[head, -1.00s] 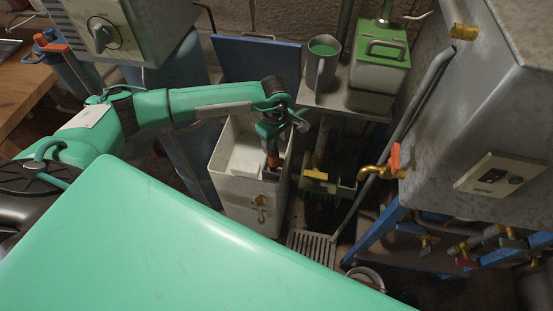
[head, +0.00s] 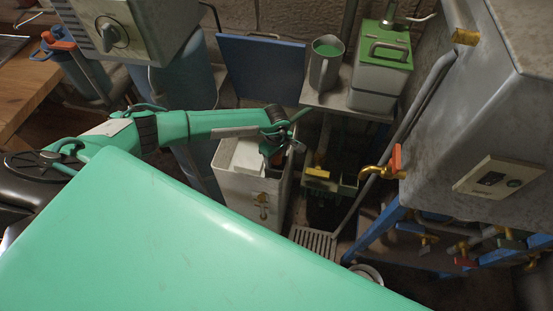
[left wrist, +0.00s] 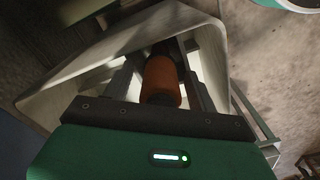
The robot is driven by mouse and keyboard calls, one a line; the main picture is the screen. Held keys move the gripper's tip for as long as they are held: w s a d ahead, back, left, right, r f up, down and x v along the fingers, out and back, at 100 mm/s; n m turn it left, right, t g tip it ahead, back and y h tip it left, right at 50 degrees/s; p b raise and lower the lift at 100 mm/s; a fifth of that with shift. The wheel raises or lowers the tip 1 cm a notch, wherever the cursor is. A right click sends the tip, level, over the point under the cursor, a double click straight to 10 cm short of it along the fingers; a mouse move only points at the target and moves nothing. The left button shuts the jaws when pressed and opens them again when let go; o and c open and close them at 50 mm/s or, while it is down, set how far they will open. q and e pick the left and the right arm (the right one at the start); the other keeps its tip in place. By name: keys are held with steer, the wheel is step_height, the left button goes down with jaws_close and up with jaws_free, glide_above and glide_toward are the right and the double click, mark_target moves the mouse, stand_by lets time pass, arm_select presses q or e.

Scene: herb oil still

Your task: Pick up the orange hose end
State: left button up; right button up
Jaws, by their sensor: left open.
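The orange hose end (left wrist: 162,80) shows in the left wrist view as a short orange cylinder with a dark opening facing the camera. It lies between the two dark fingers of my left gripper (left wrist: 160,58), which are apart, with a narrow gap visible beside it. In the head view my left gripper (head: 276,157) reaches down into the top of the pale rectangular bin (head: 236,186), near its right side. The hose end is mostly hidden there by the gripper and wrist. My right gripper is not in view.
The bin's wall (left wrist: 75,72) stands close around the gripper. A brass tap with a red handle (head: 385,170) sticks out right of the bin. A grey jug (head: 324,70) and a green-topped canister (head: 380,75) stand on a shelf behind. A floor grate (head: 314,240) lies in front.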

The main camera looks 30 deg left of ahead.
arm_select(q)
steer(key=shift+c, duration=0.2)
steer(key=c, duration=1.2)
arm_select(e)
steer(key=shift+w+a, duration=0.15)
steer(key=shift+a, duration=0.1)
arm_select(q)
steer(key=shift+o, duration=0.2)
steer(key=shift+r, duration=0.15)
